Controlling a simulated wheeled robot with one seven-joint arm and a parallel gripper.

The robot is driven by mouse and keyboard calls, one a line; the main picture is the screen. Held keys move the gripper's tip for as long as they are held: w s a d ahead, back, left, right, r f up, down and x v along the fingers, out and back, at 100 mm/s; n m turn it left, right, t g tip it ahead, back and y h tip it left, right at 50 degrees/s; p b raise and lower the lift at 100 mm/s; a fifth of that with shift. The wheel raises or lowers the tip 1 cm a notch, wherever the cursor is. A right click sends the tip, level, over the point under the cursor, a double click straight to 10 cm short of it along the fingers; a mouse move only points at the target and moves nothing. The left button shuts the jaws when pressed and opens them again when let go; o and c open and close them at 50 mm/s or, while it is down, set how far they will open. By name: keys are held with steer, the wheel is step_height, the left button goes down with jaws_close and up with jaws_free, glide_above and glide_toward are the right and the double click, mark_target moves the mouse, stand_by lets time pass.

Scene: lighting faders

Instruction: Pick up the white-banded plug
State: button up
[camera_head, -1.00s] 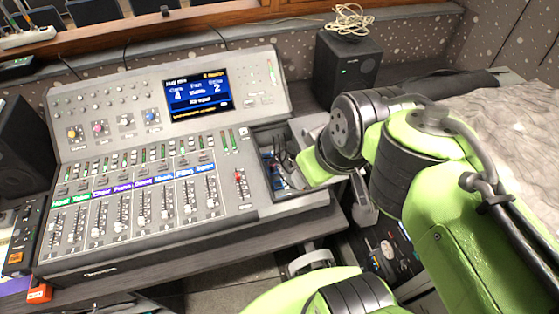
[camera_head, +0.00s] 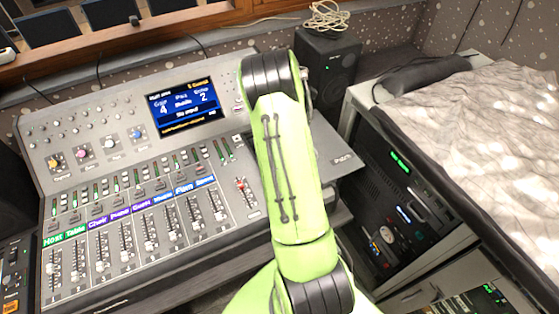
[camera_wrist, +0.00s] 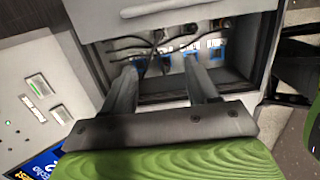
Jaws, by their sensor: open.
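In the wrist view my gripper (camera_wrist: 161,68) is open, with its two fingers spread and reaching into a recessed cable compartment (camera_wrist: 240,75) of the mixing console. Dark plugs and thin cables (camera_wrist: 160,42) sit at the compartment's back, beyond the fingertips, near several blue-marked sockets (camera_wrist: 188,52). I cannot make out which plug carries a white band. Nothing is clearly held between the fingers. In the head view my green arm covers the compartment, and the gripper and plugs are hidden behind it.
The console's faders (camera_head: 145,235) and lit screen (camera_head: 182,112) lie left of my arm. A black speaker (camera_head: 328,75) stands behind it. An equipment rack (camera_head: 400,200) is at the right. The compartment's walls closely surround the fingers in the wrist view.

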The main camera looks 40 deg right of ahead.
steer(key=f, duration=0.4)
steer(key=d+f, duration=0.1)
steer(key=f, duration=0.4)
steer(key=d+f, duration=0.1)
steer(key=f, duration=0.4)
steer(key=shift+s+f, duration=0.1)
steer(key=shift+f, duration=0.05)
steer(key=shift+a, duration=0.1)
jaws_close()
